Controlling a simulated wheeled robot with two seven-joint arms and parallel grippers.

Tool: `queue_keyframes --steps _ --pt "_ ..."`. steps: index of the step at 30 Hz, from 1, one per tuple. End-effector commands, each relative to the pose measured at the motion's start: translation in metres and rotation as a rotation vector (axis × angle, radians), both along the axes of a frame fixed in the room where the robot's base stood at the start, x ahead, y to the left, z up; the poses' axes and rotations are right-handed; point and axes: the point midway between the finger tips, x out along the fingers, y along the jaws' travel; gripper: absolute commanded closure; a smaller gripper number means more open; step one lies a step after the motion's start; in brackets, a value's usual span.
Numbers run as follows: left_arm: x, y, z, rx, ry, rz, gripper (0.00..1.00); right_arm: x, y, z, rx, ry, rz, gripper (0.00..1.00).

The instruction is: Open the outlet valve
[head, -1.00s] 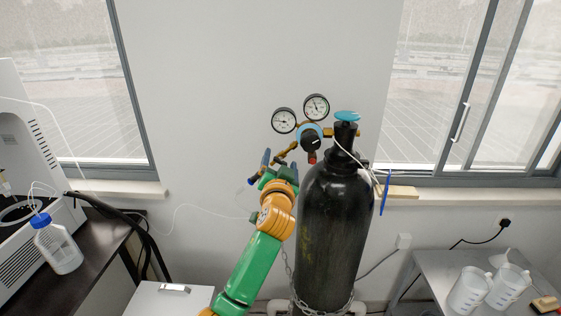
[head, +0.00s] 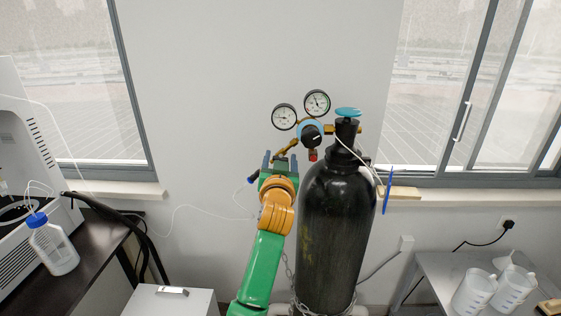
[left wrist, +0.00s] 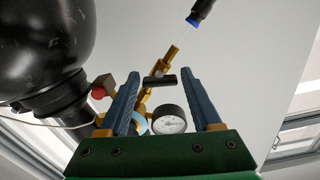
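The regulator (head: 311,134) with two round gauges (head: 317,102) is fixed at the top of a black gas cylinder (head: 335,225). A brass outlet pipe runs from it down to the left. In the left wrist view a small black valve handle (left wrist: 158,81) sits across this brass pipe (left wrist: 166,61), between my fingertips in the picture. My left gripper (head: 281,158) is open, fingers pointing up at the outlet pipe, left of the cylinder. It also shows in the left wrist view (left wrist: 162,80), its blue fingers apart. I cannot tell whether they touch the handle. My right gripper is not in view.
The cylinder stands close to the right of my left arm. A blue cylinder-top valve (head: 347,112) is above it. A dark bench (head: 82,250) with a bottle (head: 53,247) stands left, a grey table (head: 430,275) with white containers right. The wall behind is bare.

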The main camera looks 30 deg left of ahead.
Motion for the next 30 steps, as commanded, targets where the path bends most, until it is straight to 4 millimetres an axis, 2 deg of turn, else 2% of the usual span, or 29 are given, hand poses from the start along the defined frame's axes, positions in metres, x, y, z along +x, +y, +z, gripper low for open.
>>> queue_keyframes --steps 11,22,30 --pt "-0.003 -0.002 -0.001 0.002 0.000 0.000 0.20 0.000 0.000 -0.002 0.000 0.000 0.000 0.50" --pt "-0.053 -0.033 -0.003 0.002 -0.001 0.000 0.20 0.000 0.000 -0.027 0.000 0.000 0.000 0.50" --pt "-0.060 -0.037 0.000 0.001 0.002 0.000 0.20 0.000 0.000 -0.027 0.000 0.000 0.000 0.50"
